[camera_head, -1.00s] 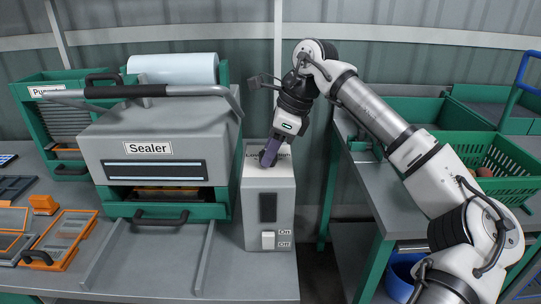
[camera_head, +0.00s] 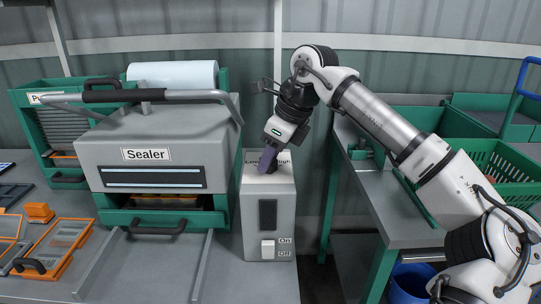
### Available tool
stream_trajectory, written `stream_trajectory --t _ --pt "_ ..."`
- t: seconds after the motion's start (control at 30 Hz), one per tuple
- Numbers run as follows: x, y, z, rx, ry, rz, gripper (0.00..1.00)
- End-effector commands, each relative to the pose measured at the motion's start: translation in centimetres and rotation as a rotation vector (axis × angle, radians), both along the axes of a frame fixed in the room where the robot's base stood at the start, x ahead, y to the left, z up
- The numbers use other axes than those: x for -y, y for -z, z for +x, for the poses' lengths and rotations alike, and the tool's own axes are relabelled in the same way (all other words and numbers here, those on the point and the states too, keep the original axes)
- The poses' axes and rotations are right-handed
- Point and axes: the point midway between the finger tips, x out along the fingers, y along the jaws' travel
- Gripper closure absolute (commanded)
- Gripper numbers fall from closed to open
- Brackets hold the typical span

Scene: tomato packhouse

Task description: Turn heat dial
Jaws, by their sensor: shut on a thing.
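The heat dial (camera_head: 273,168) sits on the sloped top of the grey control box (camera_head: 281,191), beside the sealer. Only a dark bit of it shows, as my fingers cover most of it. Its printed label reads Low on the left and High on the right, partly covered. My gripper (camera_head: 266,168) points down from above with its purple-grey fingers at the dial, shut on it. The dial's pointer and exact setting are hidden.
The sealer (camera_head: 150,180) stands directly left of the box, its handle bar overhead. An On/Off switch (camera_head: 268,249) is on the box front. Orange-framed trays (camera_head: 62,243) lie on the bench at left. A second bench with green crates (camera_head: 495,160) stands right, past a gap.

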Motion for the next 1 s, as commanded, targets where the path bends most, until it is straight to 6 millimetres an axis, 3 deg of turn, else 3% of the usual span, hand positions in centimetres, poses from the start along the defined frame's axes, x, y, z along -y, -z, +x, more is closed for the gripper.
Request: stream_trajectory --t 0.07,0.1,0.23,0.53,0.67,1.0 --pt "0.1 0.0 0.0 0.000 0.001 -0.001 0.87" --pt "0.1 0.0 0.0 -0.001 0.001 -0.001 0.60" --pt "0.1 0.0 0.0 0.000 0.000 -0.001 0.43" --pt "0.1 -0.1 0.0 0.000 -0.001 0.000 0.42" --pt "0.4 -1.0 -0.1 0.002 0.001 -0.001 0.42" --pt "3.0 -7.8 -1.2 0.002 0.003 -0.001 0.42"
